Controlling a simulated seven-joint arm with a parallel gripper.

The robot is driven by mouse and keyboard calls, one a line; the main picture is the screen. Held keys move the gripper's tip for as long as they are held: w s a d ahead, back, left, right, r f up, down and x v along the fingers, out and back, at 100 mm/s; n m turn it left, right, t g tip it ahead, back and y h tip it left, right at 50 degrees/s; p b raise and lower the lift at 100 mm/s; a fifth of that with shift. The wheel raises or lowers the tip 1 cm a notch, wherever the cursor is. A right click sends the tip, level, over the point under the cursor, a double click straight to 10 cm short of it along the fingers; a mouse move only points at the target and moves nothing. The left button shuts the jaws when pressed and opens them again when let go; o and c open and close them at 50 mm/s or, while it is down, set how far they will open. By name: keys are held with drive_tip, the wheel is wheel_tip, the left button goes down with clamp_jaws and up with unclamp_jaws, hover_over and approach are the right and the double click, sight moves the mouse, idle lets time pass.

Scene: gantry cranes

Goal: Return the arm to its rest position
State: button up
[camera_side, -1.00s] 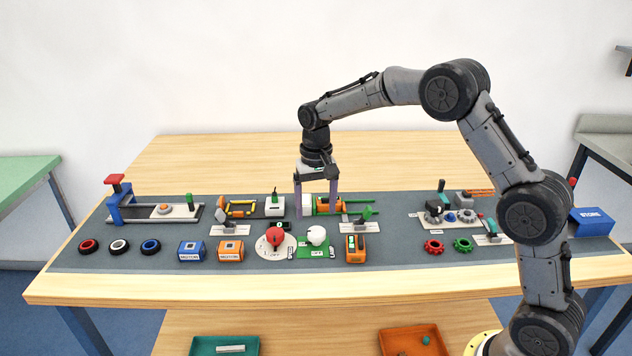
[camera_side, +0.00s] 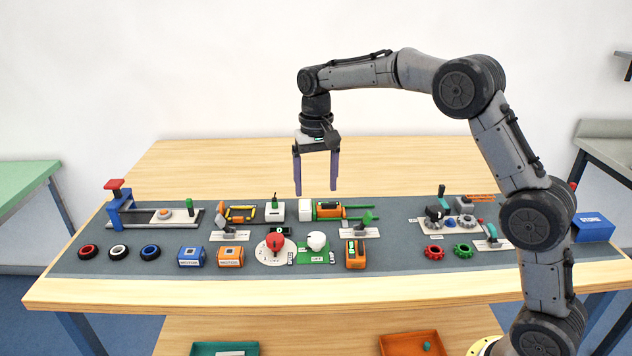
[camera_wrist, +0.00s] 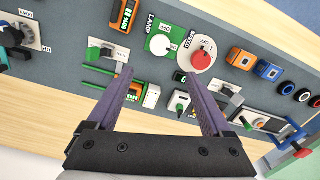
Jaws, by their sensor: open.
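My gripper (camera_side: 316,190) is open and empty. In the side view its two purple fingers point down and hang clear above the back of the grey mat (camera_side: 390,242), over the white box (camera_side: 305,209) of the orange and green unit (camera_side: 330,210). In the wrist view my gripper (camera_wrist: 165,75) spans a strip of the mat, and nothing is between the fingers. The left finger partly covers the orange and green unit (camera_wrist: 133,91); its white box (camera_wrist: 151,96) shows beside that finger.
A blue box (camera_side: 592,227) is far right. Air above is free.

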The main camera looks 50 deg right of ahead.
drive_tip(key=s+a+r+n+t, duration=0.15)
drive_tip(key=s+r+t, duration=0.25)
drive_tip(key=s+r, duration=1.05)
drive_tip(key=s+f+n, duration=0.2)
drive_tip(key=s+f, duration=0.3)
drive_tip(key=s, duration=0.4)
drive_tip(key=s+a+f+n+t, duration=0.1)
drive_tip(key=s+f+n, duration=0.1)
drive_tip(key=s+f, duration=0.4)
drive_tip(key=s, duration=0.3)
drive_tip(key=shift+s+a+n+t, duration=0.15)
drive_tip(key=shift+a+n+t, duration=0.15)
drive_tip(key=shift+n, duration=0.05)
